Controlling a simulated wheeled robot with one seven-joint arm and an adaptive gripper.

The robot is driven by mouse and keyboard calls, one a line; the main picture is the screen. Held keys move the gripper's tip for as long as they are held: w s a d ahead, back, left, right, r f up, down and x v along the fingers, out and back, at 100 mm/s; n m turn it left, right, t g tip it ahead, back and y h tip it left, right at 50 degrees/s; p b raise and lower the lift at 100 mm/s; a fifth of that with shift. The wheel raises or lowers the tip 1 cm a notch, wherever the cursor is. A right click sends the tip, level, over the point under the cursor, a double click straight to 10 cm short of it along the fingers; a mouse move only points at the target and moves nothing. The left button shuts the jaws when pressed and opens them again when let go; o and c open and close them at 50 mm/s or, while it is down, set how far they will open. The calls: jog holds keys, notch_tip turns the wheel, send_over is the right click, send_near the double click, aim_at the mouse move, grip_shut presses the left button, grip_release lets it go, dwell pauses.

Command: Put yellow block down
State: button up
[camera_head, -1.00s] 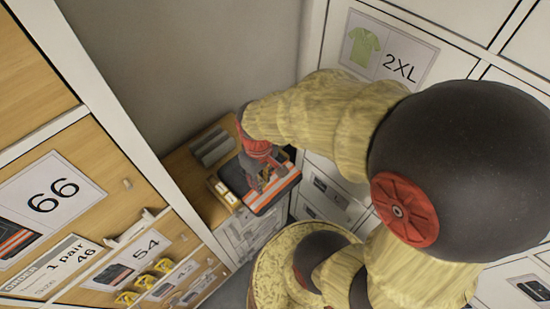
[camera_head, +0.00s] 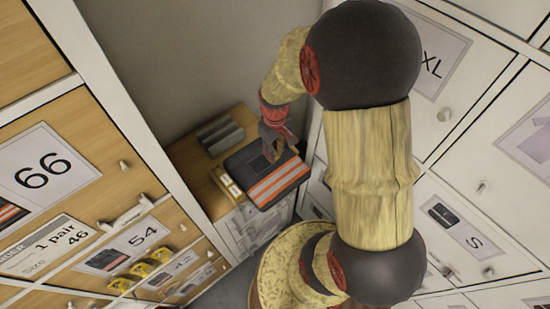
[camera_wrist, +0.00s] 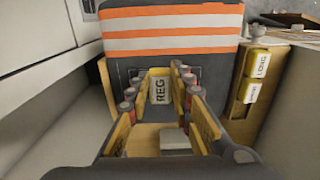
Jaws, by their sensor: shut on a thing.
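A yellow block (camera_wrist: 160,87) with a white "REG" label is between the fingertips of my gripper (camera_wrist: 158,80) in the wrist view. My gripper is shut on it. In the head view my gripper (camera_head: 277,143) is over the dark folded garment (camera_head: 272,183) with orange and silver stripes. The garment also shows in the wrist view (camera_wrist: 172,32), just beyond the block. I cannot tell whether the block touches the garment. The block is too small to make out clearly in the head view.
The garment lies on a wooden counter (camera_head: 192,160). Beside it is a small rack (camera_wrist: 238,108) with yellow blocks, one labelled "LONG" (camera_wrist: 262,64). Grey rolls (camera_head: 220,135) lie behind. Wooden drawers (camera_head: 45,165) stand left, white lockers (camera_head: 445,110) right.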

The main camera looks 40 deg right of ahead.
jog(key=shift+w+d+f, duration=0.2)
jog(key=shift+f, duration=0.2)
jog(key=shift+w+d+f+b, duration=0.15)
jog(key=shift+f+b, duration=0.4)
jog(key=shift+f, duration=1.15)
jog(key=shift+f, duration=0.1)
jog(key=shift+f, duration=0.1)
jog(key=o, duration=1)
jog(key=shift+o, duration=0.2)
